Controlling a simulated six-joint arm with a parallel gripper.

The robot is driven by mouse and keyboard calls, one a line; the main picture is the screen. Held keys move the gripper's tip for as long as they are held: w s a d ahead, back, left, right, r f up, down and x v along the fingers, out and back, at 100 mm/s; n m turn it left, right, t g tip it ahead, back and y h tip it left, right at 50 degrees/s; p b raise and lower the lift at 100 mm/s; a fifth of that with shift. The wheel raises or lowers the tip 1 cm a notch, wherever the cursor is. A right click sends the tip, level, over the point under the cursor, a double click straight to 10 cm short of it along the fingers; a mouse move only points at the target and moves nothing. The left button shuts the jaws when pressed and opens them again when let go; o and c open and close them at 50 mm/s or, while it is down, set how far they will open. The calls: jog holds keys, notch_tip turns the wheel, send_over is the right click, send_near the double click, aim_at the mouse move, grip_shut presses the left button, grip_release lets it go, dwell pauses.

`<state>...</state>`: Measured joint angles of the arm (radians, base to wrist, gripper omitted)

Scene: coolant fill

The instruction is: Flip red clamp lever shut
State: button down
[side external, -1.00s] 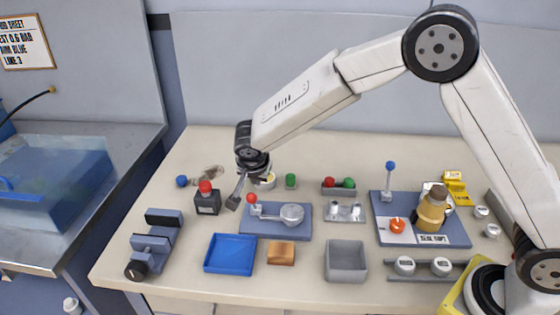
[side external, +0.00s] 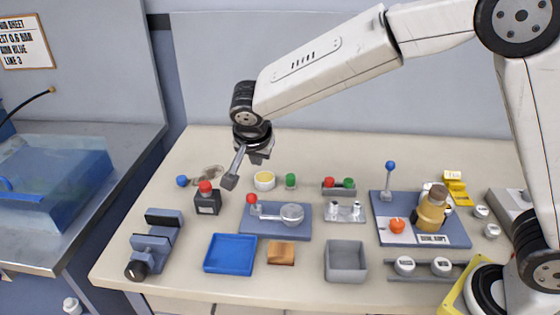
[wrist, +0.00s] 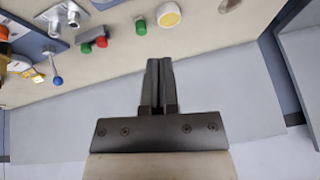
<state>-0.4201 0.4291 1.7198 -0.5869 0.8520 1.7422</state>
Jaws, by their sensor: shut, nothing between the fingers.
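The red clamp lever (side external: 251,199) is a red ball on a short stem, standing nearly upright at the left end of a blue-grey plate (side external: 275,233). A round silver cap or dish (side external: 292,214) with an arm toward the lever sits on the same plate. My gripper (side external: 230,182) is shut and empty, tilted, in the air up and to the left of the red ball and apart from it. In the wrist view my gripper (wrist: 158,62) shows its fingers together with nothing between them. The red lever is not visible in the wrist view.
A black box with a red button (side external: 207,200) stands left of the plate. A yellow-white round tub (side external: 264,180) and a green cylinder (side external: 291,181) are behind it. A blue tray (side external: 230,254) and a wooden block (side external: 281,253) lie in front. A blue-knobbed lever (side external: 389,180) stands at right.

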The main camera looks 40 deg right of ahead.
jog(key=shift+s+a+r, duration=0.4)
jog(key=shift+s+r, duration=0.05)
jog(key=shift+r, duration=0.1)
jog(key=s+d+f+n+y, duration=0.1)
jog(key=s+d+f+n, duration=0.2)
jog(key=s, duration=0.3)
jog(key=s+d+f+n+g+y, duration=0.1)
jog(key=s+d+f+n, duration=0.2)
jog(key=s+d, duration=0.3)
jog(key=s+d+f+n+y, duration=0.1)
jog(key=s+d+f+n, duration=0.2)
jog(key=s+d+n, duration=0.2)
jog(key=shift+s+d+f+g+y, duration=0.2)
jog(key=shift+s+g+y, duration=0.15)
jog(key=shift+s, duration=0.9)
